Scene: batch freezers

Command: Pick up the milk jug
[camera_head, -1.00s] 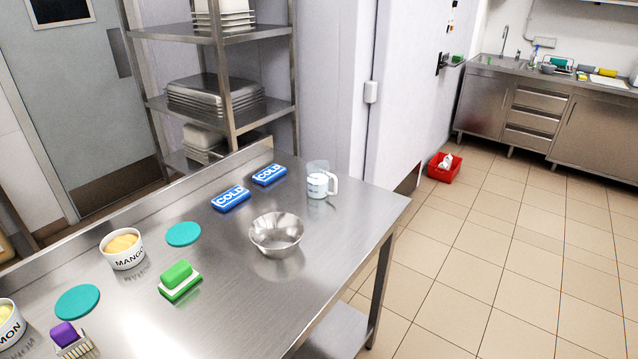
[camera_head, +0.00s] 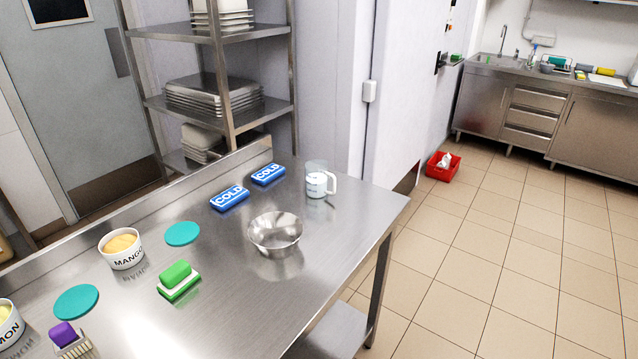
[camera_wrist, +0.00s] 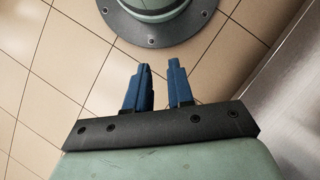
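The milk jug (camera_head: 317,182) is a clear jug with white contents and a white handle on its right side. It stands upright on the steel table (camera_head: 223,256) near its far right end, in the head view. My gripper (camera_wrist: 159,66) shows only in the wrist view. Its two blue fingers are apart with nothing between them, above the tiled floor. The jug is not in the wrist view, and my gripper is not in the head view.
A steel bowl (camera_head: 274,233) stands just in front of the jug. Two blue COLD packs (camera_head: 229,197) (camera_head: 268,174) lie to its left. A green sponge block (camera_head: 178,280), teal discs (camera_head: 182,233) and a MANGO tub (camera_head: 122,249) are farther left. A red crate (camera_head: 443,168) is on the floor.

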